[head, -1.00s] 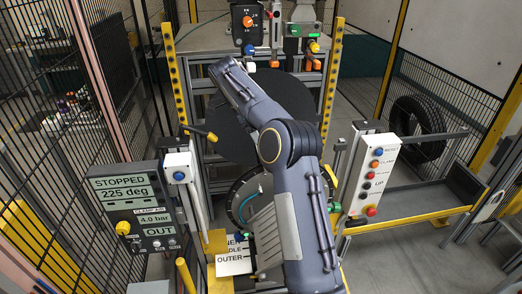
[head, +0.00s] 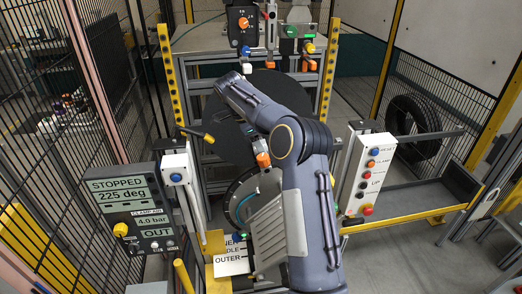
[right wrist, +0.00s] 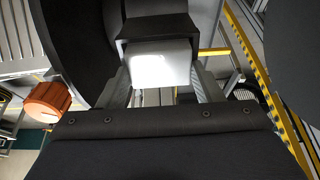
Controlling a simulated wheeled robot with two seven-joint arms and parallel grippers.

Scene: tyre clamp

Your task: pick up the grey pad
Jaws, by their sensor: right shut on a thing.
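In the right wrist view, a pale grey block, which I take to be the grey pad (right wrist: 160,66), sits between the fingers of my right gripper (right wrist: 162,80). The gripper is shut on it, one finger at each side. A dark block lies directly against the pad's far side; I cannot tell whether they are joined. In the head view my right arm reaches up over the middle of the station and hides the pad and most of the gripper. My left gripper is in neither view.
An orange cylinder (right wrist: 48,102) is left of the gripper in the wrist view. In the head view, a display panel (head: 132,207) reading STOPPED stands left and a button box (head: 368,174) right. A large dark disc (head: 225,135) is behind my arm. A tyre (head: 414,127) stands far right.

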